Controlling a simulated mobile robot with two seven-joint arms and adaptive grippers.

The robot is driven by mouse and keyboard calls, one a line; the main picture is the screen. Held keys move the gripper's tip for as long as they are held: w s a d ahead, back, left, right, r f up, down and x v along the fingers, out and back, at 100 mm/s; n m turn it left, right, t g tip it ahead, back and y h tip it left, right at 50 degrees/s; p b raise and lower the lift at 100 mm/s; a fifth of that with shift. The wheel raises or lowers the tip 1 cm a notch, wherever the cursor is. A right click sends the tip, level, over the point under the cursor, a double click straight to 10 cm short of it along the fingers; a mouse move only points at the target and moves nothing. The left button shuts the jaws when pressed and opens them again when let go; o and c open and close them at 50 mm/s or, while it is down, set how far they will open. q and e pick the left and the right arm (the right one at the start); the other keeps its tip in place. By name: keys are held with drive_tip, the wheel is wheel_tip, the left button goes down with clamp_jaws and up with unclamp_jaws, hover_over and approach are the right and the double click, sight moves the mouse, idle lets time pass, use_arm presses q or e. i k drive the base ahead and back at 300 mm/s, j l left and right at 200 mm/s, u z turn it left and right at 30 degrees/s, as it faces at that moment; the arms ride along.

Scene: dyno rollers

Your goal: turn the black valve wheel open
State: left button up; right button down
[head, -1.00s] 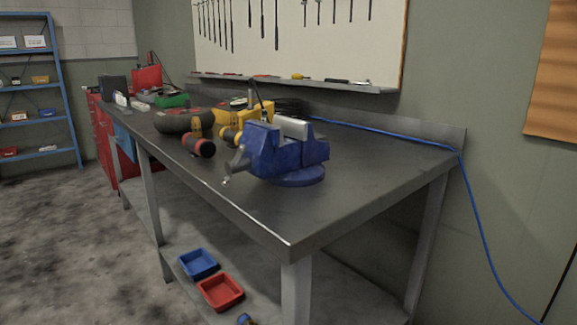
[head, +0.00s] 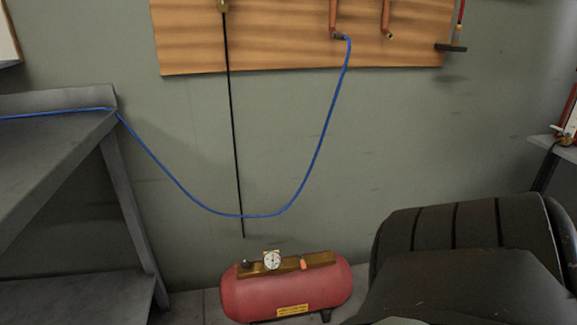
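I cannot clearly make out a black valve wheel in the head view. A red air compressor tank (head: 288,294) stands on the floor by the wall at the lower middle. On its brown top plate are a small dark knob (head: 246,264), a white round gauge (head: 272,260) and an orange part (head: 304,264). The knob is too small to tell whether it is a valve wheel. Neither of my grippers is in view.
A metal workbench (head: 45,165) stands at the left. A blue hose (head: 190,197) runs from it to pipes on a wooden wall panel (head: 280,55). A large black ribbed object (head: 455,240) fills the lower right. Floor shows beside the compressor.

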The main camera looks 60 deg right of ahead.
sight(245, 264)
drive_tip(key=z, duration=1.85)
